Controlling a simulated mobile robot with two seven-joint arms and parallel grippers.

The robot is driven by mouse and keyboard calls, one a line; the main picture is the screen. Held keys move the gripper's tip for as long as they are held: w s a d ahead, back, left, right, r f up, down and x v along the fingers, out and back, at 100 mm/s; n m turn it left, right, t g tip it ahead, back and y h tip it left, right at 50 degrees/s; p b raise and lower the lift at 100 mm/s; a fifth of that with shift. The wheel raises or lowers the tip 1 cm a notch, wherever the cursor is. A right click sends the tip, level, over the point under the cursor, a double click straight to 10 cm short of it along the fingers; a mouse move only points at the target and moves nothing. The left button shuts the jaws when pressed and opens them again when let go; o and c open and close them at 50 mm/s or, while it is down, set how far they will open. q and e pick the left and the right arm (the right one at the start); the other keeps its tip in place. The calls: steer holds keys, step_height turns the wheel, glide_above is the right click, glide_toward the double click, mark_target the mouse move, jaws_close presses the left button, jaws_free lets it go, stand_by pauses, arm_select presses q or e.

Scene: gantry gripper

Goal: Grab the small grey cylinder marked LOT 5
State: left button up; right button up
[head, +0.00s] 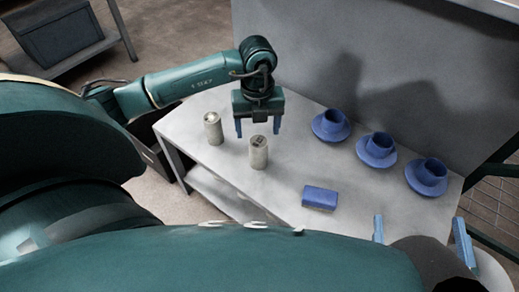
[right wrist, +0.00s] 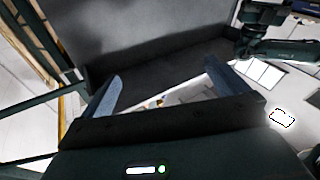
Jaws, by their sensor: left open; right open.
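Two small grey cylinders stand upright on the table. The left one (head: 213,129) stands near the table's left end, and the other one (head: 258,152) stands to its right and closer to me. Both have marks on top, too small to read, so I cannot tell which is LOT 5. My left gripper (head: 258,128) points down, open and empty, above and behind the right cylinder, apart from it as far as I can tell. My right gripper (head: 418,219) is open and empty at the table's near right edge; its fingers also show in the right wrist view (right wrist: 162,72).
The pale grey table (head: 325,165) carries a blue block (head: 320,198) near its front edge. Blue cups on saucers stand along the back right: one (head: 331,124), a second (head: 377,149) and a third (head: 427,176). A grey wall panel (head: 400,70) rises behind. The table's middle is clear.

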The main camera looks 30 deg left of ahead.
arm_select(q)
steer(key=f+b, duration=0.1)
steer(key=f, duration=0.4)
steer(key=f+b, duration=0.1)
steer(key=f, duration=0.1)
steer(key=shift+s+d+f+b, duration=0.2)
steer(key=shift+d+f+b, duration=0.05)
steer(key=shift+b, duration=0.1)
steer(key=shift+r, duration=0.15)
steer(key=c, duration=1.4)
